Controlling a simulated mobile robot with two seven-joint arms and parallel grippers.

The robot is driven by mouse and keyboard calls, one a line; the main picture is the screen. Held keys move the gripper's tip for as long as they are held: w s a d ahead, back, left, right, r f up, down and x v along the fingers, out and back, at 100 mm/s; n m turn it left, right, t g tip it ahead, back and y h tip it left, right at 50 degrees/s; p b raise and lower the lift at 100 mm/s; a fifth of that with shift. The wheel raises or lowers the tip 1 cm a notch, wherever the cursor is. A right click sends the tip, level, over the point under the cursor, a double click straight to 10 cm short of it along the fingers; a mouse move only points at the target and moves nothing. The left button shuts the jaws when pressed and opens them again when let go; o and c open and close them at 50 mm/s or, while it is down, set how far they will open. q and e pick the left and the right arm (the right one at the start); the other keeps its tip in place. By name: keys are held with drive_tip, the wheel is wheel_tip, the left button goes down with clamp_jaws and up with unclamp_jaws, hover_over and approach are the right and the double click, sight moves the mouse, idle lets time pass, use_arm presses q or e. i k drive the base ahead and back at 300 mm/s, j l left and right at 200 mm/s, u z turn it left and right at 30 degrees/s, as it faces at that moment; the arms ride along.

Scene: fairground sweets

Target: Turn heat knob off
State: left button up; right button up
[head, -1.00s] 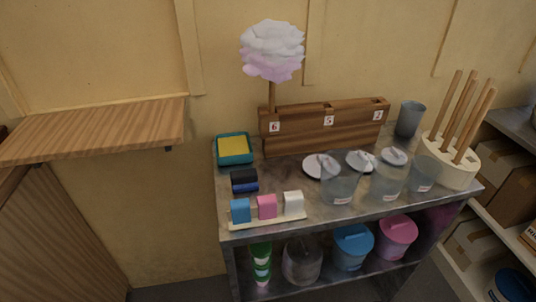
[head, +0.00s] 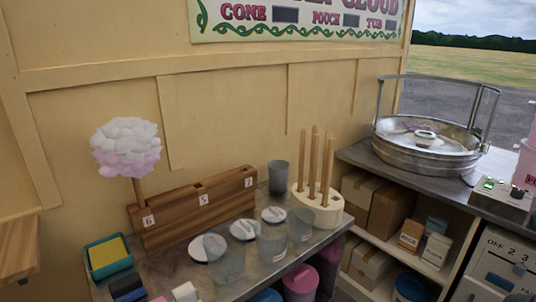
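A metal control box (head: 500,199) sits on the counter at the right edge of the head view, beside the cotton candy machine (head: 428,150). It carries a lit green switch (head: 488,184) and a dark knob (head: 517,191). The knob's setting is too small to read. I cannot tell for sure which is the heat knob. Neither of my grippers is in view.
A metal worktable (head: 262,270) holds clear tubs, a stick holder (head: 317,207), a wooden rack (head: 195,210) and a cotton candy cone (head: 126,149). Boxes (head: 390,213) fill shelves under the counter. A pink container (head: 526,165) stands at the right edge.

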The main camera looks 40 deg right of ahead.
sight(518, 193)
drive_tip(key=z, duration=2.75)
drive_tip(key=i+z, duration=0.2)
drive_tip(key=i, duration=0.2)
drive_tip(key=i+j+z, duration=0.2)
drive_tip(key=i, duration=0.2)
